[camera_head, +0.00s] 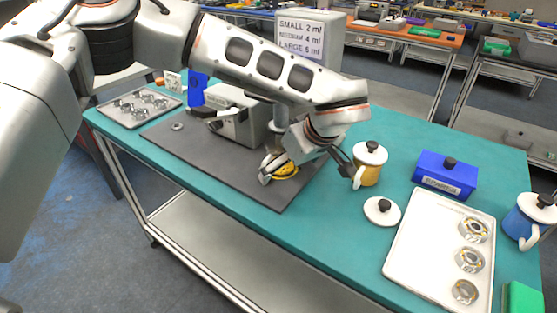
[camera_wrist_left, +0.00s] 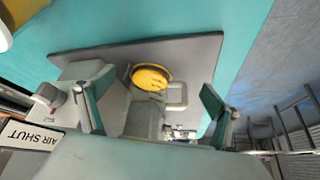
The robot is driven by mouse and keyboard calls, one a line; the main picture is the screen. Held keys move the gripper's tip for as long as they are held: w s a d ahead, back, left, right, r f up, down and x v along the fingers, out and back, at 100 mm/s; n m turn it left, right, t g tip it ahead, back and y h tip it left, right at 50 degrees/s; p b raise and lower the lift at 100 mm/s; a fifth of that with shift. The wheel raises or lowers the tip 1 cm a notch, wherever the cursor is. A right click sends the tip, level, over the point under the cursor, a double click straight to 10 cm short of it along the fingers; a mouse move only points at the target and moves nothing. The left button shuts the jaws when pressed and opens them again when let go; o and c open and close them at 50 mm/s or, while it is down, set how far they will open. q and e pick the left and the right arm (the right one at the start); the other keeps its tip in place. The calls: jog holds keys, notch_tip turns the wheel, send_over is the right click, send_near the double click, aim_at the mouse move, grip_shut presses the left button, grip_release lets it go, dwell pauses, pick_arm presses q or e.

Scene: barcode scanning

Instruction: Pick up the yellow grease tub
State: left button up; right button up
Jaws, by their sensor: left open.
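A yellow-bodied tub (camera_head: 367,175) with a pale handle, white lid and black knob stands upright on the teal table, just right of my left gripper in the head view. A round yellow thing (camera_head: 285,170) sits over the dark mat by that gripper; I cannot tell from the views whether it is an open tub. In the wrist view this yellow round (camera_wrist_left: 151,78) lies between the spread fingers, beyond their tips, with a grey handle-like loop beside it. My left gripper (camera_head: 302,172) is open and empty; its fingers also show in the wrist view (camera_wrist_left: 150,104). My right gripper is not seen.
A loose white lid (camera_head: 381,211) lies by the tub. To the right are a blue box (camera_head: 445,174), a white tray (camera_head: 425,250) with metal rings and a blue lidded tub (camera_head: 528,221).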

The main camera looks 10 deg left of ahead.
pick_arm(q)
jog(key=w+a, duration=0.3)
jog(key=shift+w+a, duration=0.15)
jog(key=shift+a, duration=0.05)
jog(key=shift+w+a+f, duration=0.1)
jog(key=shift+f, duration=0.45)
jog(key=c, duration=1.1)
jog(key=shift+r, duration=0.15)
